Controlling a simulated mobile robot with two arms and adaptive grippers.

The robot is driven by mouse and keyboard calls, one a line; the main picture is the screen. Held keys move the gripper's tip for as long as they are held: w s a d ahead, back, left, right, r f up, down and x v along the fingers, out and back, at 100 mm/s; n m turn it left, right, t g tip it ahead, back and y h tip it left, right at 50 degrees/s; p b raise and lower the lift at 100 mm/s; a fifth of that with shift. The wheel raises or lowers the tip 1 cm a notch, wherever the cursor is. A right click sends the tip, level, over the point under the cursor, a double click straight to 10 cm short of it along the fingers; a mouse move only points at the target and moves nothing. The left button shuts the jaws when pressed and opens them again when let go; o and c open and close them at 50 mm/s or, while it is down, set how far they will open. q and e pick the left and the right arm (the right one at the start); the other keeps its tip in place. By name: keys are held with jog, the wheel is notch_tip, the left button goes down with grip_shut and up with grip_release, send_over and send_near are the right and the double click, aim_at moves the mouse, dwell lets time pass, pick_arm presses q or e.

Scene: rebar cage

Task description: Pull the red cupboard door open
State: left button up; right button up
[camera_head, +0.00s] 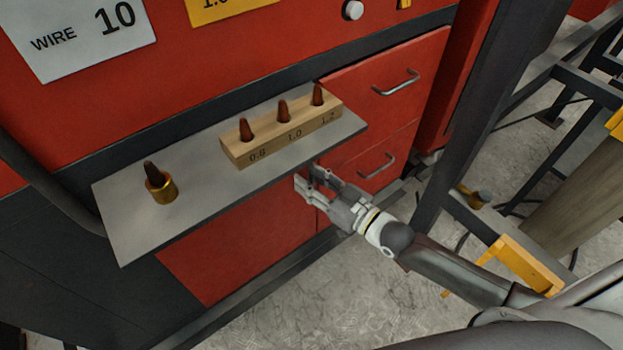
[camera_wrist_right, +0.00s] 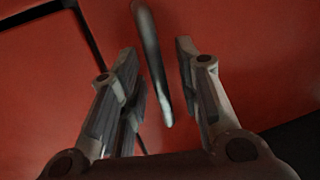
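The red cupboard door (camera_head: 245,250) is below the grey shelf in the head view and looks closed. Its upper part and its handle are hidden there by the shelf and my gripper. My right gripper (camera_head: 307,180) is at the door's right side, just under the shelf's front edge. In the right wrist view, a grey bar handle (camera_wrist_right: 154,65) stands out from the red surface. It runs between the two open fingers of my right gripper (camera_wrist_right: 158,85), with a gap visible on both sides. My left gripper is not in view.
The grey shelf (camera_head: 205,190) juts out above the door, carrying a wooden block (camera_head: 285,135) with brown tips and a brass cup (camera_head: 161,188). Two red drawers with handles (camera_head: 396,83) are to the right. A dark frame post (camera_head: 490,110) stands beyond. Floor in front is clear.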

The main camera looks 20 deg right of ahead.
jog(key=shift+c, duration=0.3)
grip_shut()
jog(key=shift+s, duration=0.1)
